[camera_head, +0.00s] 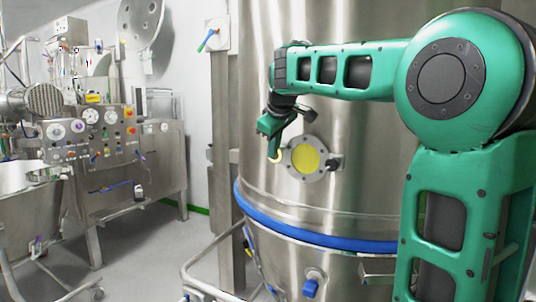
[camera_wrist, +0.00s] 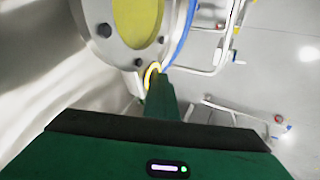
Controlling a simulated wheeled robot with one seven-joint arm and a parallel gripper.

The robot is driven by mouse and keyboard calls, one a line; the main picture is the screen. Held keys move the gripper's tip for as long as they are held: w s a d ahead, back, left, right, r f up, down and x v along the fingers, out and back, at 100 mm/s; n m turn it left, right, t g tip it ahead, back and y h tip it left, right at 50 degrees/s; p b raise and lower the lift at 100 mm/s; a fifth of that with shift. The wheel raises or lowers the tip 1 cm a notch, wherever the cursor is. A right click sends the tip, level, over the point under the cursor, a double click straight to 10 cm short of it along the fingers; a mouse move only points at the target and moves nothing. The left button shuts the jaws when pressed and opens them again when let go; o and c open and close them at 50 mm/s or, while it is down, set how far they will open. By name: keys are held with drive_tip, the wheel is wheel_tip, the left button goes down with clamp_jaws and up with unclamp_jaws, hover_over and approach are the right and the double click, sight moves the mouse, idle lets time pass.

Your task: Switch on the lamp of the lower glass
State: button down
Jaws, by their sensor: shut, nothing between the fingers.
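The lower glass (camera_head: 305,158) is a round yellow pane in a bolted metal flange on the steel vessel. It also shows at the top of the wrist view (camera_wrist: 135,20). A pale yellow, bright ring (camera_head: 275,158) sits at the left edge of the flange; the wrist view shows it glowing (camera_wrist: 151,70) beside the flange. My gripper (camera_head: 273,148) is shut and empty, its tip at this ring. In the wrist view its green finger (camera_wrist: 162,97) overlaps the ring; I cannot tell whether they touch. The finger hides part of the ring.
A black knob (camera_head: 334,163) sits at the flange's right edge. A blue band (camera_head: 310,235) circles the vessel below the glass. A tubular frame (camera_head: 205,280) stands at the vessel's foot. A steel machine with a control panel (camera_head: 95,135) is at left, with open floor between.

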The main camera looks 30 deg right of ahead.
drive_tip(key=shift+w+d+r, duration=0.1)
drive_tip(key=shift+w+d, duration=0.05)
drive_tip(key=shift+d, duration=0.4)
drive_tip(key=shift+a, duration=0.1)
drive_tip(key=s+a+r, duration=0.6)
drive_tip(key=s+r, duration=0.1)
drive_tip(key=shift+s+a+r, duration=0.3)
drive_tip(key=shift+r, duration=0.05)
idle(0.4)
